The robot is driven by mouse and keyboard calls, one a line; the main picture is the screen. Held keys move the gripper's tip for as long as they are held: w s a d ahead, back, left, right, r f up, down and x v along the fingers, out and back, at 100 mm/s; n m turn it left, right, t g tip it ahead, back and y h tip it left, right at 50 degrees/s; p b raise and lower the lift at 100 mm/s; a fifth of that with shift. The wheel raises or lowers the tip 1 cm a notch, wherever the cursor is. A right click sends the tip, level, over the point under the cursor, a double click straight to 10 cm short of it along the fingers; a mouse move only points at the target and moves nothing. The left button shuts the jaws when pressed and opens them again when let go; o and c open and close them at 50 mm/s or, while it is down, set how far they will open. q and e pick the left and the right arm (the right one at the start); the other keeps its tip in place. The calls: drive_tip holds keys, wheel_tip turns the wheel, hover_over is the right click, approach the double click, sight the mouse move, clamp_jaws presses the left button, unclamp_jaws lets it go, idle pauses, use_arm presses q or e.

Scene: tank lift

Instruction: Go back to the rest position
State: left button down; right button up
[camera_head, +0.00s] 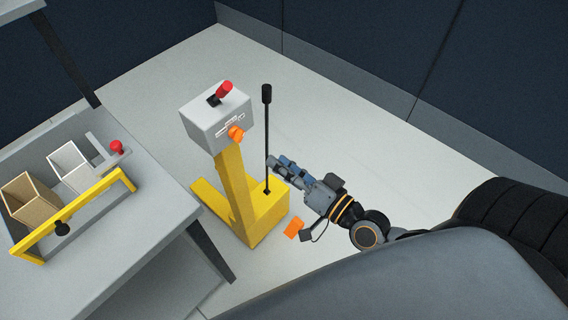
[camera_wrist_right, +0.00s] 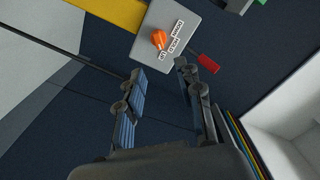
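My right gripper (camera_head: 285,168) is beside the yellow lift stand (camera_head: 236,195), just right of its upright black lever (camera_head: 267,130). In the right wrist view its two fingers (camera_wrist_right: 160,72) are apart with nothing between them. The stand carries a grey control box (camera_head: 207,119) with a red-handled lever (camera_head: 223,90) on top and an orange knob (camera_head: 236,133) on its face. In the right wrist view the box (camera_wrist_right: 183,17), the orange knob (camera_wrist_right: 159,39) and the red handle (camera_wrist_right: 208,63) lie beyond the fingertips. My left gripper is not in view.
A grey table (camera_head: 100,273) at the left holds a tray with a yellow handle bar (camera_head: 100,205), a brown open box (camera_head: 33,203), a white open box (camera_head: 68,160) and a red knob (camera_head: 117,146). Dark walls (camera_head: 350,45) close off the back. Pale floor (camera_head: 350,150) is free behind the gripper.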

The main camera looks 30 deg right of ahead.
idle(0.5)
drive_tip(key=s+d+f+n+g+h, duration=0.1)
drive_tip(key=s+d+f+g+h, duration=0.15)
drive_tip(key=f, duration=0.95)
drive_tip(key=s+d+f+n+g+h, duration=0.1)
drive_tip(key=s+d+f+g, duration=0.15)
drive_tip(key=f, duration=0.95)
drive_tip(key=s+d+f+n+g+h, duration=0.1)
drive_tip(key=s+d+f+n+g, duration=0.15)
drive_tip(key=f, duration=0.95)
drive_tip(key=s+a+f+n+g+h, duration=0.1)
drive_tip(key=s+f+g, duration=0.3)
drive_tip(key=s+f, duration=0.5)
drive_tip(key=s+a+f+n+g, duration=0.2)
drive_tip(key=s+f+g, duration=0.2)
drive_tip(key=s+f, duration=0.5)
drive_tip(key=s, duration=0.6)
drive_tip(key=shift+s+a+h, duration=0.15)
drive_tip(key=shift+s+h, duration=0.1)
drive_tip(key=shift+h, duration=0.1)
drive_tip(key=shift+g, duration=0.25)
